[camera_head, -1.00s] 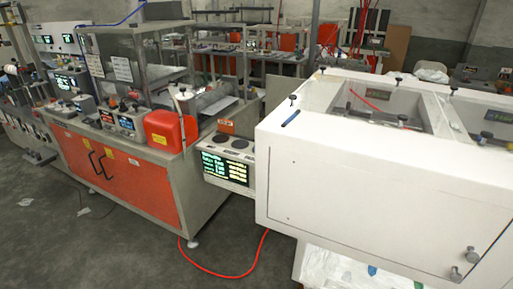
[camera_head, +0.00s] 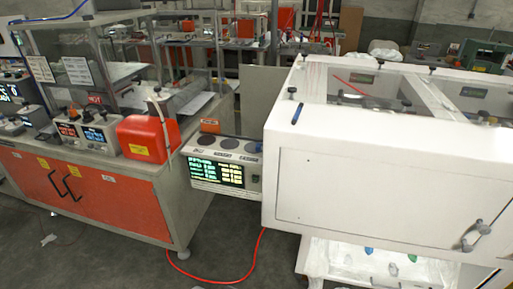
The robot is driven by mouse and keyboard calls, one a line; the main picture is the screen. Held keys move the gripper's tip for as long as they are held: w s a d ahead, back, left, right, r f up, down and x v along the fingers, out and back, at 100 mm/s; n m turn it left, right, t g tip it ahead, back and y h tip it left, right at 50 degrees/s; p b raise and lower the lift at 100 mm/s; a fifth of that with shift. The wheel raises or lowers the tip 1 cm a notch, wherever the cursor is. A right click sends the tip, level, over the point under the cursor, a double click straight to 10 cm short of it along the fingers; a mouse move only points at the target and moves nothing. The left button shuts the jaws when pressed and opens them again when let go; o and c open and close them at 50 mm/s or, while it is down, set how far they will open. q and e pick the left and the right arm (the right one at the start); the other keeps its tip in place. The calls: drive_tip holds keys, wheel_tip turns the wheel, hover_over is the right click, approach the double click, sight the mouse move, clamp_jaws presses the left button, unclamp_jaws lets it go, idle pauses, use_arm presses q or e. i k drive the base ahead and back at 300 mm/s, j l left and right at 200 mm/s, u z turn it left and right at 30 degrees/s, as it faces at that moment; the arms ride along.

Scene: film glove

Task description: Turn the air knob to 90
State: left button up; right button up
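No knob marked as the air knob can be made out at this size. A control panel (camera_head: 222,165) with a lit green and yellow display and round dark dials (camera_head: 228,143) on top sits between the orange-fronted bench and the white cabinet. Small control boxes with red and white digital displays (camera_head: 80,131) stand on the bench at the left, with small dark knobs on top. Their readings are too small to read. Neither of my grippers shows in the head view.
The bench (camera_head: 95,200) has orange doors and a red box (camera_head: 148,138) on its corner. A large white cabinet (camera_head: 375,190) fills the right. A red hose (camera_head: 225,280) lies on the grey floor in front. Floor at the lower left is mostly clear.

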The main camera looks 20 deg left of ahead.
sight(259, 146)
drive_tip(key=j+z, duration=0.1)
drive_tip(key=j, duration=0.9)
drive_tip(key=k+j+z, duration=0.1)
drive_tip(key=j, duration=0.85)
drive_tip(key=k, duration=0.05)
